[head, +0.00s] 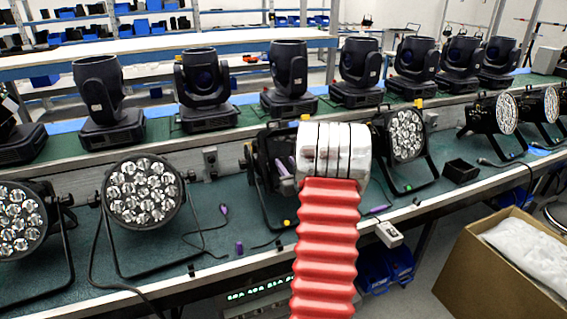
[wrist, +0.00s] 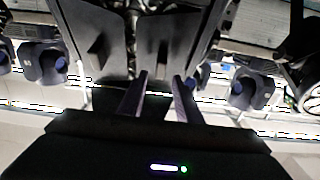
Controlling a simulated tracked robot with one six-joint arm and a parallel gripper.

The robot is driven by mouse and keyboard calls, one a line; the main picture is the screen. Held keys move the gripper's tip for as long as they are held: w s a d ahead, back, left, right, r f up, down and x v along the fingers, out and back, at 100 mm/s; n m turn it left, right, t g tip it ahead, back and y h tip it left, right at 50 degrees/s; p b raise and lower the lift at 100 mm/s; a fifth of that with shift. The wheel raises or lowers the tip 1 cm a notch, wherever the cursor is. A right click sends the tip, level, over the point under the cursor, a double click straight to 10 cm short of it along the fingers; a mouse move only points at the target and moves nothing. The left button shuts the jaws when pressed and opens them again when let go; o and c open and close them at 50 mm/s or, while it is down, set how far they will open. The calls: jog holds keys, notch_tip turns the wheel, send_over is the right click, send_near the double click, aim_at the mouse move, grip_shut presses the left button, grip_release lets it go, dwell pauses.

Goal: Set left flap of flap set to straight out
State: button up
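The flap set shows in the wrist view as dark flat flaps at the top, one on the left (wrist: 108,48) and one on the right (wrist: 160,48). I cannot tell which is the task's left flap, or its exact angle. My gripper (wrist: 162,78) has two purplish-grey fingers with a gap between them, pointing toward the flaps' lower edges. Nothing shows between the fingers; contact with a flap cannot be told. In the head view, a dark par can (head: 263,165) is partly hidden behind my red-sleeved arm, and most of my gripper is hidden too.
Other par cans stand on the green bench at left (head: 143,192) and right (head: 405,137). Several black moving heads line the shelf behind. A small black box (head: 460,170) sits on the bench at right. A cardboard box (head: 500,270) stands at lower right.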

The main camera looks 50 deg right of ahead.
jog(key=shift+x, duration=1.05)
jog(key=shift+c, duration=0.4)
grip_shut()
jog(key=shift+a, duration=0.2)
jog(key=shift+d, duration=0.15)
